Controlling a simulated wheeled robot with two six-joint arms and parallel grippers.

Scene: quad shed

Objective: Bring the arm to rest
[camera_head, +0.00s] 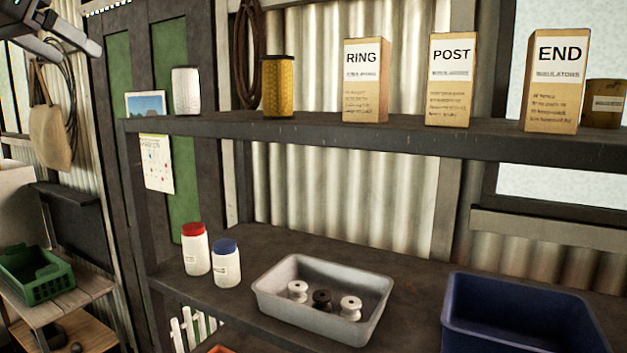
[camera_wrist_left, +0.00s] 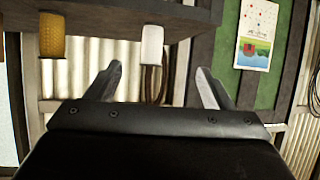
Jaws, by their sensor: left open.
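My left gripper (camera_head: 72,42) is at the top left corner of the head view, high up and apart from the shelves. In the left wrist view my left gripper (camera_wrist_left: 160,72) is open, with its two fingers spread and nothing between them. The picture there appears upside down, with the upper shelf, the white canister and the yellow canister beyond the fingers. My right gripper is in neither view.
The upper shelf (camera_head: 395,137) holds a white canister (camera_head: 186,92), a yellow canister (camera_head: 278,86) and RING (camera_head: 366,95), POST (camera_head: 450,95) and END (camera_head: 555,98) boxes. Below are two jars, a grey tray (camera_head: 275,308) with spools and a blue bin (camera_head: 500,335).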

